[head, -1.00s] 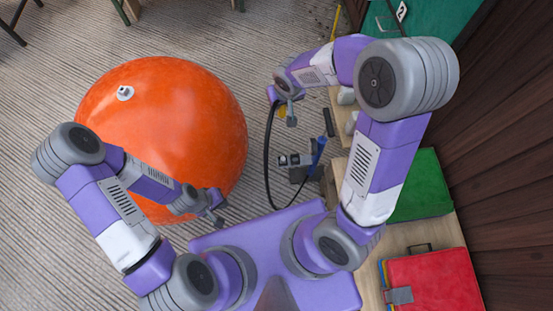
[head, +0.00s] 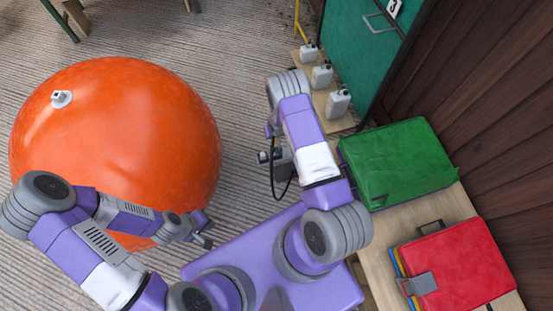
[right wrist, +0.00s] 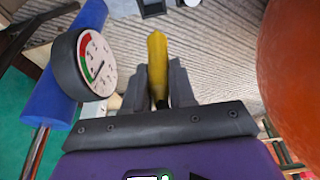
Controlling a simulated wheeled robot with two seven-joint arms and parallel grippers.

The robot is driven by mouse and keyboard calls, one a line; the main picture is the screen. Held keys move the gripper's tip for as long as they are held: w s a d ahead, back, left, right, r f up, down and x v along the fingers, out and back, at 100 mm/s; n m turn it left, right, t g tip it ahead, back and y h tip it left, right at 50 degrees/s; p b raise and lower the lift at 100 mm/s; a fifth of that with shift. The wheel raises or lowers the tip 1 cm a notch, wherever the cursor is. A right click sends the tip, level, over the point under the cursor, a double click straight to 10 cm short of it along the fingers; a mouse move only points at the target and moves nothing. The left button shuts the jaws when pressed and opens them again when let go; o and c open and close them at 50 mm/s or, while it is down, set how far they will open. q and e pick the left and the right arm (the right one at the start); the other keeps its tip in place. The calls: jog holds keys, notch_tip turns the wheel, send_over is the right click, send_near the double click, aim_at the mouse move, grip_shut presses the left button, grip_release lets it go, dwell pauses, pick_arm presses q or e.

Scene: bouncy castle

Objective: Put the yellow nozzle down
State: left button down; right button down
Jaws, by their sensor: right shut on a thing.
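The yellow nozzle (right wrist: 157,58) stands between the jaws of my right gripper (right wrist: 158,88) in the right wrist view. The gripper is shut on it. In the head view my right arm hides these jaws, and the nozzle cannot be made out. A black hose (head: 274,178) hangs in a loop below that arm. My left gripper (head: 206,236) is open and empty, near the lower right side of the large orange ball (head: 120,150). The ball also fills the right edge of the right wrist view (right wrist: 293,60).
A round pressure gauge (right wrist: 88,62) and a blue handle (right wrist: 45,98) are close to my right gripper. Green (head: 395,160) and red (head: 455,270) cases lie on a wooden surface at right. White jugs (head: 321,76) stand near a green cabinet (head: 360,50). Striped floor is clear at top centre.

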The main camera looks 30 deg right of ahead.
aim_at(276, 143)
jog(key=f+b, duration=0.1)
jog(key=f, duration=0.2)
jog(key=f+b, duration=0.1)
jog(key=f, duration=0.3)
jog(key=shift+s+d+f, duration=0.2)
jog(key=shift+f, duration=0.1)
notch_tip(276, 143, down, 4)
jog(key=shift+f+b, duration=0.2)
jog(key=shift+b, duration=1)
jog(key=shift+r, duration=0.1)
jog(key=c, duration=0.9)
grip_release()
jog(key=shift+c, duration=0.2)
